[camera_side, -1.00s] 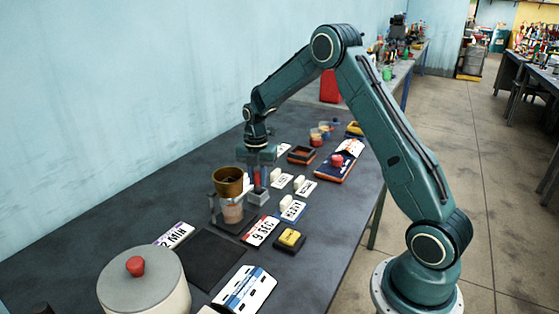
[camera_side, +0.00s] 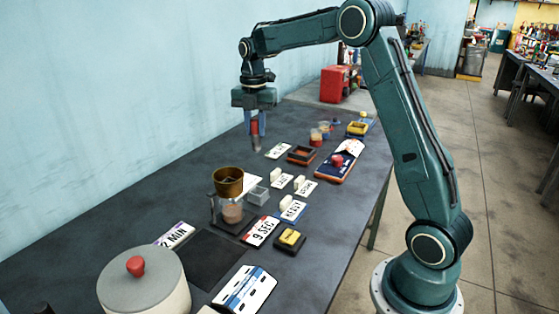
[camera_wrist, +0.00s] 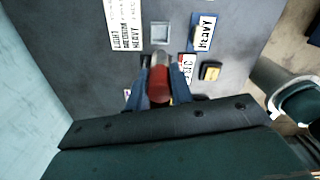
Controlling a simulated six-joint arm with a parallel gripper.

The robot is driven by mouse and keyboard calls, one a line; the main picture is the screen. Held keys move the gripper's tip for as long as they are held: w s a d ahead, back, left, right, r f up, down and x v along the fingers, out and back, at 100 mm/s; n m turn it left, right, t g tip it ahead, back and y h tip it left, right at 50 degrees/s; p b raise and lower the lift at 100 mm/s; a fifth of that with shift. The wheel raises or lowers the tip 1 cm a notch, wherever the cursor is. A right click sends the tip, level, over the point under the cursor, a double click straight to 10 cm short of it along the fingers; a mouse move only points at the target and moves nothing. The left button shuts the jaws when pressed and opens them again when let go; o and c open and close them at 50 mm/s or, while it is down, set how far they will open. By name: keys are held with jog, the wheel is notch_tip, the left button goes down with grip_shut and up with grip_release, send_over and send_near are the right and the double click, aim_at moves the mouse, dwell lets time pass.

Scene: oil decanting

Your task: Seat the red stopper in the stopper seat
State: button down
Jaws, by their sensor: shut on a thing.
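My gripper (camera_side: 256,134) is shut on the red stopper (camera_side: 255,137), which hangs upright between its blue fingers above the dark table. The wrist view shows the stopper (camera_wrist: 158,84) between the fingertips, with a greyish end beyond the red part. A small grey block with a square hollow (camera_side: 258,195) stands on the table, in front of and below my gripper in the side view; its hollow looks empty. It also shows in the wrist view (camera_wrist: 160,33). I cannot tell for sure whether this block is the stopper seat.
A brown cup (camera_side: 228,181) on a stand is beside the grey block. Several label cards, a yellow button box (camera_side: 290,238) and a dark tray (camera_side: 301,155) stand nearby. A pot with a red knob (camera_side: 136,266) is at the front. The table's left rear is clear.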

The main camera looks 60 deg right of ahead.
aim_at(254, 119)
jog(key=shift+r, duration=1.85)
jog(key=w+a+r+n, duration=0.1)
jog(key=a+r+n, duration=0.4)
jog(key=a+r, duration=0.6)
notch_tip(254, 119, down, 17)
jog(key=shift+a+r+m, duration=0.2)
jog(key=shift+a+m, duration=0.05)
jog(key=shift+m, duration=0.05)
jog(key=shift+f, duration=0.1)
jog(key=shift+f, duration=2.05)
jog(key=shift+f, duration=0.15)
jog(key=c, duration=1.2)
grip_release()
jog(key=shift+c, duration=0.2)
